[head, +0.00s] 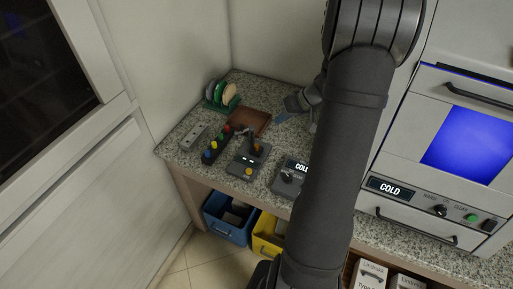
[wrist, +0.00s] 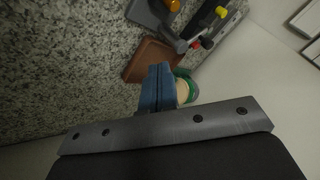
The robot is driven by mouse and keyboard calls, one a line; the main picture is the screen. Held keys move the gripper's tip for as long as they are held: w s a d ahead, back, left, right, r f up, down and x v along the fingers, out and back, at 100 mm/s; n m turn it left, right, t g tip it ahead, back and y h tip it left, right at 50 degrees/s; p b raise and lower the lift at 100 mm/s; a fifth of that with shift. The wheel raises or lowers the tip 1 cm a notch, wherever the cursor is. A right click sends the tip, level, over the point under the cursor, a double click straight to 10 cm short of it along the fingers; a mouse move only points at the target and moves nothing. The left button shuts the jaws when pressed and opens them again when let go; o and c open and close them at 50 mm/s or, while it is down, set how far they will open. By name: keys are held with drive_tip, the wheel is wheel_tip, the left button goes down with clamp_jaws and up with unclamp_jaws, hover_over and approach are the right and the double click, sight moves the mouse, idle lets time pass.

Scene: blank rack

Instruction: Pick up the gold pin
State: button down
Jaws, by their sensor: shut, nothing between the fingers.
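A dark strip (head: 217,144) on the granite counter bears several small coloured knobs. One is a yellow knob (head: 213,145), which also shows in the wrist view (wrist: 220,12); I cannot tell if it is the gold pin. A red knob (head: 227,128) is at the strip's far end. A grey device beside it holds an orange-gold piece (head: 257,148), partly in the wrist view too (wrist: 175,5). My gripper (head: 281,118) is above the counter, right of the brown tray and apart from these pieces. Its blue fingers (wrist: 158,75) are shut and empty.
A brown tray (head: 249,121) lies behind the device. A green rack (head: 221,103) with discs stands at the back left corner. A grey box marked COLD (head: 289,178) sits at the front. My arm hides the counter's right part.

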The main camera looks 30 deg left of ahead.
drive_tip(key=c, duration=1.3)
unclamp_jaws()
drive_tip(key=shift+o, duration=0.2)
wheel_tip(320, 180, up, 8)
drive_tip(key=r+n+h, duration=0.1)
drive_tip(key=n+h, duration=0.5)
drive_tip(key=h, duration=0.1)
hover_over(256, 145)
drive_tip(key=d, duration=0.1)
drive_tip(key=shift+t, duration=0.4)
wheel_tip(256, 145, down, 12)
drive_tip(key=shift+w+d+f, duration=0.1)
drive_tip(key=shift+f, duration=0.15)
drive_tip(key=shift+a+f, duration=0.2)
drive_tip(key=shift+f, duration=0.7)
drive_tip(key=shift+a+f, duration=0.15)
drive_tip(key=shift+f, duration=0.7)
drive_tip(key=shift+a+f, duration=0.2)
drive_tip(key=shift+f, duration=0.7)
